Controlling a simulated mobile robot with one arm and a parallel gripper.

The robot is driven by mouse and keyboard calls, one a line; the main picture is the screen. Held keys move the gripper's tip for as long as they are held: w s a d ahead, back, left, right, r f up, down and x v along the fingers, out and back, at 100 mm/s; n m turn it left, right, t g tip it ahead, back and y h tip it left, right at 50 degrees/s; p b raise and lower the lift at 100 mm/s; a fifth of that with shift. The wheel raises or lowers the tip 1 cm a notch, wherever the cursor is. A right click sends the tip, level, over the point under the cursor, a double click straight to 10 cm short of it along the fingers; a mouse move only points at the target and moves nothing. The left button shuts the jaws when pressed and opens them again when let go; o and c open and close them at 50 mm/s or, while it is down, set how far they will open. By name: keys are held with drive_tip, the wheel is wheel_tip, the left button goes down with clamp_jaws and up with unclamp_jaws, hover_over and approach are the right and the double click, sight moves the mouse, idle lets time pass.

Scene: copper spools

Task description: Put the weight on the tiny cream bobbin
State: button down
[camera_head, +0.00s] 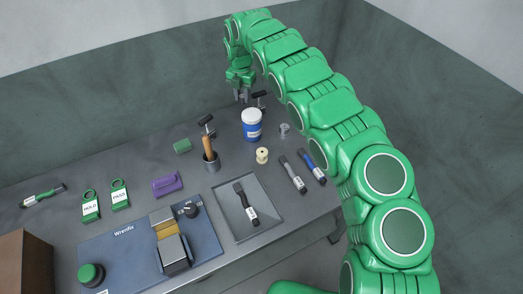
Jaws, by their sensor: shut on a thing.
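The tiny cream bobbin (262,155) stands on the grey bench, in front of the blue and white jar. My gripper (242,95) hangs fingers down above the back of the bench, behind the jar and well apart from the bobbin. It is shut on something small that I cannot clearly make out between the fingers. I cannot tell whether this is the weight. A small grey spool-like piece (284,130) stands right of the jar.
The jar (252,125) stands between my gripper and the bobbin. A black-handled tool (259,97) shows behind it. Two marker-like tools (293,173) (314,166) lie right of the bobbin, and a tray (264,228) lies in front.

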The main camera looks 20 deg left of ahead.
drive_tip(key=s+d+r+m, duration=0.2)
drive_tip(key=s+d+r, duration=0.15)
drive_tip(key=d, duration=0.35)
drive_tip(key=s+d+r+m, duration=0.1)
drive_tip(key=s+d+r, duration=0.25)
drive_tip(key=d, duration=0.35)
drive_tip(key=s+d, duration=0.3)
drive_tip(key=s, duration=0.7)
drive_tip(key=s+d, duration=0.3)
drive_tip(key=s, duration=0.7)
hover_over(262, 152)
drive_tip(key=s+d, duration=0.1)
drive_tip(key=shift+m, duration=0.4)
wheel_tip(262, 152, down, 8)
drive_tip(key=shift+s+f, duration=0.15)
drive_tip(key=shift+w+a+f, duration=0.4)
drive_tip(key=shift+w+f, duration=0.2)
drive_tip(key=shift+f, duration=0.2)
drive_tip(key=shift+w+f, duration=0.15)
drive_tip(key=shift+f, duration=1.45)
